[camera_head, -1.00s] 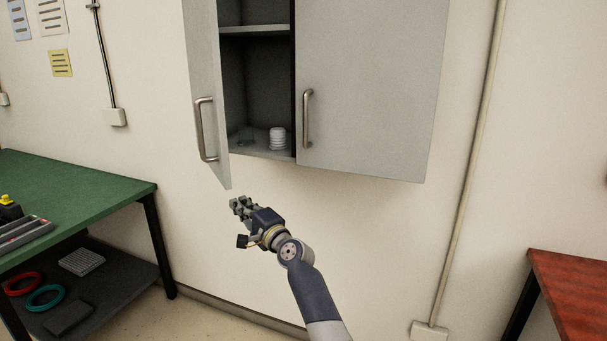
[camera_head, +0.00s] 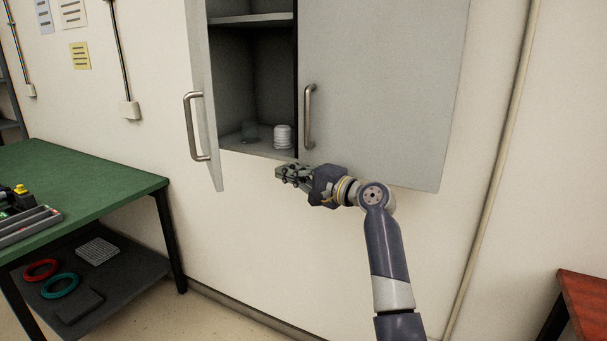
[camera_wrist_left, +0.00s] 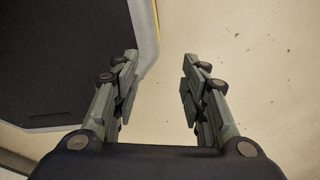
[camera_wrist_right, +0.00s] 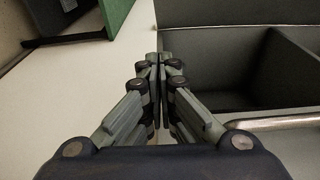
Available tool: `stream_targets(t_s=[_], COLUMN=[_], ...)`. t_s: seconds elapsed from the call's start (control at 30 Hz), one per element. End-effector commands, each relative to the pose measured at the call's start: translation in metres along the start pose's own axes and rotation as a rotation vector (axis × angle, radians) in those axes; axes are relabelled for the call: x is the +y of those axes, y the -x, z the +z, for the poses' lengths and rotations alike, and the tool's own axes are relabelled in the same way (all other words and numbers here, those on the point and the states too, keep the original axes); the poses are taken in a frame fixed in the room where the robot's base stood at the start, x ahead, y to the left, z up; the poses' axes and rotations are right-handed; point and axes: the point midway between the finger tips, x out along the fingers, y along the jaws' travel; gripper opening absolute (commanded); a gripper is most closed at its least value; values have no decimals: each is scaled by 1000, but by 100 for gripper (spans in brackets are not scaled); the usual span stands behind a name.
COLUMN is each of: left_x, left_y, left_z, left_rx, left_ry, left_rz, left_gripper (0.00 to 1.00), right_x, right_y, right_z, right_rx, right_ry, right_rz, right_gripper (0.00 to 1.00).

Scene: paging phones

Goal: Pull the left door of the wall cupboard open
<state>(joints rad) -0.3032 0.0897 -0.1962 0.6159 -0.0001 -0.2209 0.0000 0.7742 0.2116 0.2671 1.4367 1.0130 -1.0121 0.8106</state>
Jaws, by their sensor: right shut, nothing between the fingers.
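The wall cupboard's left door (camera_head: 203,95) stands swung out from the cupboard, with its bar handle (camera_head: 192,126) on its outer face. The right door (camera_head: 385,90) is shut and has its own bar handle (camera_head: 308,117). My right gripper (camera_head: 279,172) is shut and empty, just under the cupboard's bottom edge, right of the left door and apart from its handle. In the right wrist view its fingertips (camera_wrist_right: 160,58) meet, beside the cupboard's open inside (camera_wrist_right: 255,70). My left gripper (camera_wrist_left: 158,70) is open and empty above the floor in the left wrist view; the head view does not show it.
A white ribbed item (camera_head: 283,137) and a dim glass-like item (camera_head: 249,131) stand on the cupboard's bottom shelf. A green-topped bench (camera_head: 85,190) is at the left, a red-topped table (camera_head: 588,300) at lower right. The wall below the cupboard is clear.

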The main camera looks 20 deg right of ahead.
Motion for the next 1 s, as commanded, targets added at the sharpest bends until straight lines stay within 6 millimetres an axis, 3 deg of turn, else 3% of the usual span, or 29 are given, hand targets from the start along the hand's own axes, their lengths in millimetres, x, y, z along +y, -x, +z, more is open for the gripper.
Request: stream_targets(t_s=[0.17, 0.3, 0.43, 1.0], left_x=[4, 10, 14, 8], left_y=[8, 18, 22, 25], left_z=[-2, -6, -10, -10], left_rx=[2, 7, 12, 12], left_ry=[2, 3, 1, -1], left_rz=[5, 13, 17, 11], left_gripper=[40, 40, 40, 40], right_x=[-2, -2, 0, 0], right_y=[-33, -36, -38, -41], right_z=[1, 25, 35, 44], right_rx=[-2, -3, -1, 6], right_ry=[-2, 0, 1, 0], right_rz=[0, 0, 1, 2], right_gripper=[0, 0, 0, 0])
